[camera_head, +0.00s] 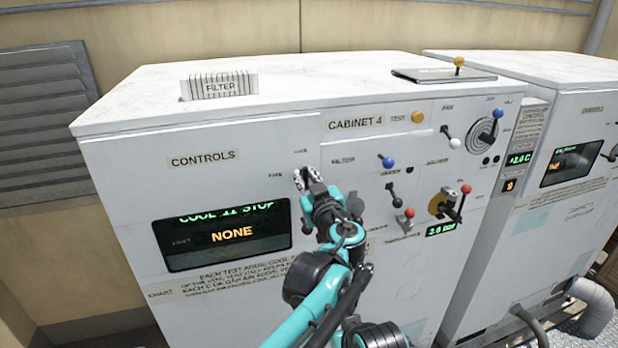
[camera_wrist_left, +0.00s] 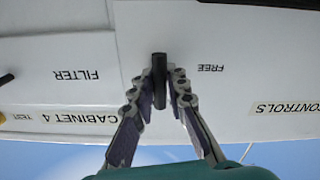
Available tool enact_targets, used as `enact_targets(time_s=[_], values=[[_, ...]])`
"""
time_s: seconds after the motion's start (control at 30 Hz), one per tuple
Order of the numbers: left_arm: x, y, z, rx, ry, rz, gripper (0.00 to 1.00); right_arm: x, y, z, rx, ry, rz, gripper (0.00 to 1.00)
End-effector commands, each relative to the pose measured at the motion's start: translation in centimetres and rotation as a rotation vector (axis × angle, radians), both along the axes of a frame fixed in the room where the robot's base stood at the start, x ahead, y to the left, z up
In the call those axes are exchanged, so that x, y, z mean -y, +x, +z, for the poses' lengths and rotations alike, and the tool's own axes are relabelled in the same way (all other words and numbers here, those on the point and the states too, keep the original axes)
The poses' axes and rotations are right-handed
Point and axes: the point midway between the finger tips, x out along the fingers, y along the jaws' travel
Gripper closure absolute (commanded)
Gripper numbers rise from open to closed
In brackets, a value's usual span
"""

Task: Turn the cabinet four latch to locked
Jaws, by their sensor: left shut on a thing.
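Cabinet four (camera_head: 250,130) is a white box with a "CABINET 4" label. Its latch (camera_wrist_left: 159,80) is a small dark bar on the front panel, upright in the left wrist view, where the panel lettering appears upside down. A "FREE" label is to its right in that view. My left gripper (camera_head: 307,178) reaches the panel just right of the display in the head view. In the left wrist view the left gripper (camera_wrist_left: 162,84) is shut on the latch, one finger on each side. In the head view the gripper hides the latch. My right gripper is not in view.
A display (camera_head: 225,236) reading "NONE" is left of my gripper. Blue (camera_head: 387,162), red and yellow-tipped controls crowd the panel to its right. A filter (camera_head: 219,85) and a dark flat panel (camera_head: 444,75) lie on top. Another cabinet (camera_head: 570,200) stands at the right.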

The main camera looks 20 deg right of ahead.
Motion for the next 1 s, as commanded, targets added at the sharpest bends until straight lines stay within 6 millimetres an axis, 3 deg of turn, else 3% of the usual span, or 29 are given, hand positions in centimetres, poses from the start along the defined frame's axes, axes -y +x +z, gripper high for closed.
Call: enact_targets(time_s=[0.27, 0.3, 0.37, 0.7, 1.0], values=[[-0.1, 0.0, -0.1, -0.002, -0.004, 0.002, 1.0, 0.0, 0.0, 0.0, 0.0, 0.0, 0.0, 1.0], [-0.1, 0.0, -0.2, -0.002, -0.004, 0.002, 0.78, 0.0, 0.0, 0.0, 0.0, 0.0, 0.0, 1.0], [-0.1, 0.0, -0.2, -0.002, -0.003, 0.002, 0.67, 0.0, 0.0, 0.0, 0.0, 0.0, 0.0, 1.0], [0.0, -0.4, -0.1, -0.002, -0.001, 0.0, 0.67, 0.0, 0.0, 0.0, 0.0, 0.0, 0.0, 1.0], [0.1, -5.2, 0.0, -0.001, -0.002, -0.002, 0.67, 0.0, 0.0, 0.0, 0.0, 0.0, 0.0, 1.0]])
